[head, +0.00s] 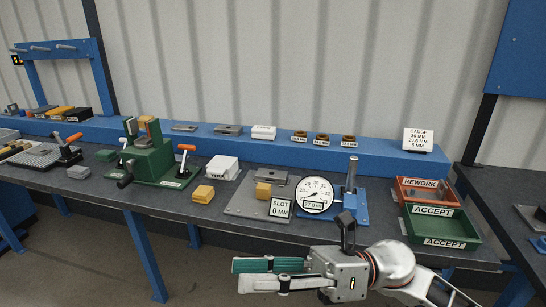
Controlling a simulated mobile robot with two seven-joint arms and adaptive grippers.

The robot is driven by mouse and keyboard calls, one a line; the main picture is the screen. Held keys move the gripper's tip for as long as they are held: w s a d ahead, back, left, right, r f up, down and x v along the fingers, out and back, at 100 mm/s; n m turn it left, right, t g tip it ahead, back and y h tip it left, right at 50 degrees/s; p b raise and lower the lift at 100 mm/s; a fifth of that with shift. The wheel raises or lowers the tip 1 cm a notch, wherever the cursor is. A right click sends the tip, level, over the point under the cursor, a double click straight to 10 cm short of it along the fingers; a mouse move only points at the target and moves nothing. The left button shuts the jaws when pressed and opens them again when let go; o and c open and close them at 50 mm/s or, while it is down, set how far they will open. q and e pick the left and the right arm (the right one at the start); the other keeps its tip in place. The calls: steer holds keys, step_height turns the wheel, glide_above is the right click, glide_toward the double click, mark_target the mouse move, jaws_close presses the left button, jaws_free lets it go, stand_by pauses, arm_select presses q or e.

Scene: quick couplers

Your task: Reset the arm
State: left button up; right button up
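My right gripper (240,274) is in front of the bench at the bottom centre, its arm coming in from the lower right. Its two fingers point left, nearly level. The far finger shows its green inner pad, and the near grey finger lies apart from it with nothing seen between them. It looks open and empty, touching nothing. My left gripper and arm are out of view.
The dark bench (150,200) lies beyond the gripper. A blue shelf (380,152) runs behind.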

steer(key=w+d+f+m+t+h, duration=0.55)
steer(key=m+t, duration=0.45)
steer(key=m, duration=0.6)
steer(key=w+d+f+m+t+h, duration=0.2)
steer(key=w+d+f+m+t, duration=0.35)
steer(key=f+m+t, duration=0.7)
steer(key=s+d+f+m+g+h, duration=0.2)
steer(key=s+d+f+m+h, duration=0.1)
steer(key=f+m, duration=0.3)
steer(key=s+d+f+m+g+h, duration=0.3)
steer(key=s+d+f+m, duration=0.2)
steer(key=f, duration=0.6)
steer(key=s+d+f+m+g+h, duration=0.3)
steer(key=s+f+m, duration=0.3)
steer(key=f, duration=0.2)
steer(key=shift+d+f+m+h, duration=0.25)
steer(key=shift+d+m+h, duration=0.1)
steer(key=shift+d, duration=0.1)
